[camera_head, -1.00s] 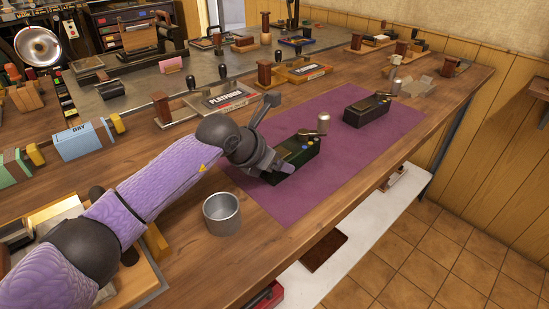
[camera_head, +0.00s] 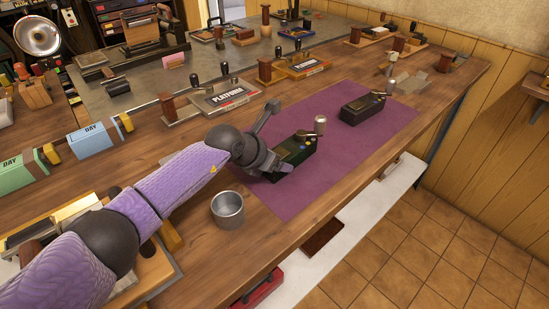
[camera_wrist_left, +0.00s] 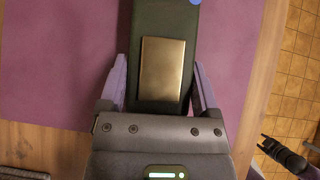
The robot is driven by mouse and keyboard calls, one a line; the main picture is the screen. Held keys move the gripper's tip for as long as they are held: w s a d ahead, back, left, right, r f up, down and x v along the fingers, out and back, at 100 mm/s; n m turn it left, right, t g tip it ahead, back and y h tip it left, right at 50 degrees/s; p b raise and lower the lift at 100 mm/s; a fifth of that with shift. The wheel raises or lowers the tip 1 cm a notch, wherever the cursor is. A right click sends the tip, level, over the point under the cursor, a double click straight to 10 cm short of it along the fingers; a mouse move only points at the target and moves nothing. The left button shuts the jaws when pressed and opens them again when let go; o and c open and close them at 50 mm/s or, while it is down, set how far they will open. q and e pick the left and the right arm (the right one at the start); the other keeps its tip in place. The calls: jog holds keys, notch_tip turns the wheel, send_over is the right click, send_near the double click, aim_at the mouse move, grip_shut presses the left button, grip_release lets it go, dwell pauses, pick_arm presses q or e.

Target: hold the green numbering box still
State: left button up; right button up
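The green numbering box (camera_head: 296,147) is a dark green, nearly black block with a silver knob at its far end. It rests on the purple mat (camera_head: 325,170). My left gripper (camera_head: 272,162) is low at the near end of this box. In the left wrist view the box (camera_wrist_left: 162,25), with a brass plate on top, lies between the two fingers of my left gripper (camera_wrist_left: 161,75). The fingertips appear to press against both its sides. The fingers' lower parts are hidden. My right gripper does not show in the head view.
A similar dark box (camera_head: 362,107) sits farther back on the mat. A metal cup (camera_head: 228,210) stands near my left forearm. A platform stamp tray (camera_head: 225,98) is behind. The table's front edge borders a white ledge (camera_head: 375,205).

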pick_arm(q)
jog(key=shift+o, duration=1)
jog(key=shift+r, duration=0.1)
